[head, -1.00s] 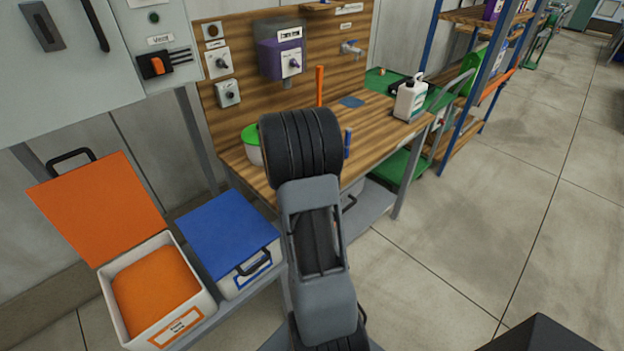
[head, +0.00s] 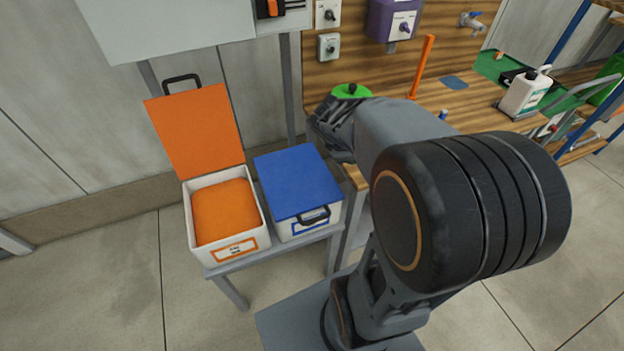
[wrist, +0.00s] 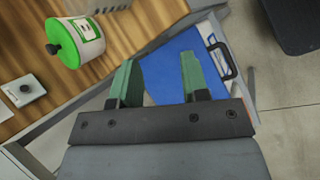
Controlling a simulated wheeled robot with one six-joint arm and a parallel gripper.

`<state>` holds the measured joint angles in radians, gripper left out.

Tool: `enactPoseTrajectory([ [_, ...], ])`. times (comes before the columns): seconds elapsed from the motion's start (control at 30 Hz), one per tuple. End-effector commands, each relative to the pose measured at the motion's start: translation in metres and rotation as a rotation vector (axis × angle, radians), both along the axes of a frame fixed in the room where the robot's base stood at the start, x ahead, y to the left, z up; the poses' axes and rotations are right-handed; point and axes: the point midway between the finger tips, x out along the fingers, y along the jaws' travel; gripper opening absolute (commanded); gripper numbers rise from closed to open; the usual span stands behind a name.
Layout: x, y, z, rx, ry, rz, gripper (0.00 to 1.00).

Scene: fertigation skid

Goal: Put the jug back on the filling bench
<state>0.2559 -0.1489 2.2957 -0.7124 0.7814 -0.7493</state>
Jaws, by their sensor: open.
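The wood-topped bench (head: 455,105) stands right of the boxes against a wooden back panel. A white pot with a green lid (head: 350,92) stands at the bench's left end, mostly behind my arm. The pot (wrist: 84,38) also shows upper left in the wrist view. My gripper (wrist: 156,72) is open and empty, its green fingers above the blue lid. In the head view my arm hides the fingers.
A box with an open orange lid (head: 198,130) holds orange material. A box with a shut blue lid (head: 298,182) stands beside it on a low grey stand. Floor at front left is clear.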

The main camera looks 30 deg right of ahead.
Motion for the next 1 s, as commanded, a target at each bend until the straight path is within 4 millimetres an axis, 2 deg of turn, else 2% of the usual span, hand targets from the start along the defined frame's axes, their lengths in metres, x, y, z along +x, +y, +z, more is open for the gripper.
enactPoseTrajectory([
  [0.03, -0.009, 0.027, 0.009, 0.093, -0.107, -0.107, 0.42],
  [0.2, -0.04, 0.103, 0.022, 0.436, -0.339, -0.476, 0.42],
  [0.3, -0.055, 0.135, 0.027, 0.597, -0.396, -0.634, 0.42],
  [0.4, -0.065, 0.155, 0.03, 0.701, -0.415, -0.738, 0.42],
  [0.57, -0.071, 0.166, 0.031, 0.765, -0.421, -0.804, 0.42],
  [1.0, -0.07, 0.166, 0.031, 0.764, -0.421, -0.806, 0.42],
])
